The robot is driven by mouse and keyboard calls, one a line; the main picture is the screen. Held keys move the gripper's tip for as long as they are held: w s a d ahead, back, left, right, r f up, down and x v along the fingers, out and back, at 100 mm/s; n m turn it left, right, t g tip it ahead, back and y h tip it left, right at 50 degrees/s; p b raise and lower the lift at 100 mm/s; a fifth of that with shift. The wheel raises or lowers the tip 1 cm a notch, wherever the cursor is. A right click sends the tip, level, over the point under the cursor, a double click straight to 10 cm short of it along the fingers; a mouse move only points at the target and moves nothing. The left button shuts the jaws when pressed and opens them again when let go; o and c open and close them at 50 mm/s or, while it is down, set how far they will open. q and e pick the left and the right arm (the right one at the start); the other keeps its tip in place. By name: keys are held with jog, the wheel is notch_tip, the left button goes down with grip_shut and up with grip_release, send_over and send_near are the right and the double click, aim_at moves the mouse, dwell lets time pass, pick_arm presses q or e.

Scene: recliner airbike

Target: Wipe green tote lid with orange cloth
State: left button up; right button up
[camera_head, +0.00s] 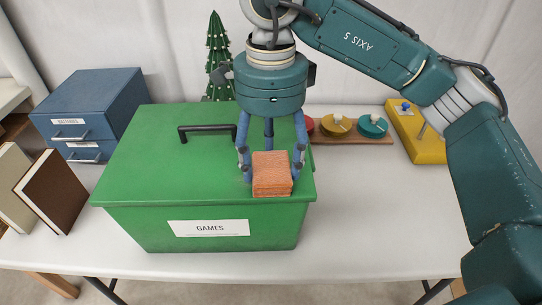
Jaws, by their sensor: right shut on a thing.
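The green tote (200,228) stands on the white table with its green lid (185,170) closed. A black handle (208,129) is on the lid, and a label on the front reads GAMES. My right gripper (271,168) points down over the front right part of the lid. It is shut on the folded orange cloth (272,175), which is at the lid near its front edge. Whether the cloth presses on the lid is hard to tell. My left gripper is not in view.
Blue drawers (92,112) stand at the left, with books (52,190) in front of them. A small decorated tree (217,60) is behind the tote. A wooden board with coloured knobs (350,130) and a yellow box (415,133) are at the back right. The table's front right is clear.

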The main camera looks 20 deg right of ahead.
jog(key=shift+w+a, duration=0.25)
jog(key=shift+w, duration=0.4)
jog(key=shift+w+a, duration=0.25)
jog(key=shift+w, duration=0.4)
jog(key=shift+s+a+f, duration=0.1)
jog(key=shift+s+a, duration=0.1)
jog(key=shift+s, duration=0.25)
jog(key=shift+s+a+f, duration=0.1)
jog(key=shift+s+a, duration=0.05)
jog(key=shift+s, duration=0.25)
jog(key=shift+s+a+r+b, duration=0.1)
jog(key=shift+s+a+b, duration=0.1)
jog(key=shift+s, duration=0.35)
jog(key=shift+s+a+b, duration=0.15)
jog(key=shift+s, duration=0.35)
jog(key=shift+r, duration=0.1)
jog(key=shift+r+p, duration=1.15)
jog(key=shift+r, duration=0.35)
